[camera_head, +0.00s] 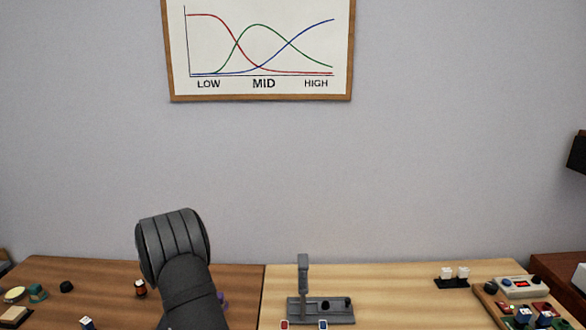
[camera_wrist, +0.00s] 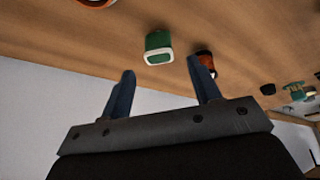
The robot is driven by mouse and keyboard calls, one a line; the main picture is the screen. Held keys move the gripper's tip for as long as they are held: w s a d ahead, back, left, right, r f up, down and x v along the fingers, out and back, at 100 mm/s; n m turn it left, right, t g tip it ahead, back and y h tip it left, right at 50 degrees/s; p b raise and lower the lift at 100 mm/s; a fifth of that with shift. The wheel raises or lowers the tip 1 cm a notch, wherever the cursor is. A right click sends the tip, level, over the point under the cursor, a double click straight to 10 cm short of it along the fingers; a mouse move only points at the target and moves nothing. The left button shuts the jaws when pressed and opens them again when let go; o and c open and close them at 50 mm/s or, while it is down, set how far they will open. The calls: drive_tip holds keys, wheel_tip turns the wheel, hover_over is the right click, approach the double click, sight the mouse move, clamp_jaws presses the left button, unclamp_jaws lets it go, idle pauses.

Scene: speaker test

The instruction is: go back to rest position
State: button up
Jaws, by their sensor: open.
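My gripper (camera_wrist: 164,70) shows in the wrist view with its two blue-grey fingers apart and nothing between them. A green block-like part with a white rim (camera_wrist: 158,40) lies on the wooden table just beyond the fingertips, apart from them. A dark part with an orange-red band (camera_wrist: 205,56) is beside the right fingertip, partly behind it; I cannot tell if they touch. In the head view my dark grey arm rises over the left half of the table, and the gripper itself does not show there.
A grey stand (camera_head: 320,311) is on the light right half of the table. A black holder with white blocks (camera_head: 453,281) and a tray of parts (camera_head: 490,308) are further right. Small parts, including a teal one (camera_head: 38,292), lie at left. The wall above is clear below the framed chart (camera_head: 260,50).

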drive_tip(key=v, duration=0.7)
drive_tip(key=x, duration=1.1)
drive_tip(key=shift+w+a+f, duration=0.1)
drive_tip(key=shift+w+f, duration=0.1)
drive_tip(key=shift+f, duration=0.1)
wheel_tip(320, 180, up, 4)
drive_tip(key=shift+r, duration=0.1)
drive_tip(key=d+r, duration=0.7)
drive_tip(key=d, duration=0.4)
drive_tip(key=s+a+n+g+y, duration=0.1)
drive_tip(key=a+n, duration=0.2)
drive_tip(key=a, duration=0.9)
drive_tip(key=s+a+n, duration=0.2)
drive_tip(key=a+n, duration=0.1)
drive_tip(key=a, duration=0.8)
drive_tip(key=s+a+f, duration=0.2)
drive_tip(key=a+f, duration=0.4)
drive_tip(key=a, duration=0.3)
drive_tip(key=shift+s+a, duration=0.2)
drive_tip(key=shift+r, duration=0.1)
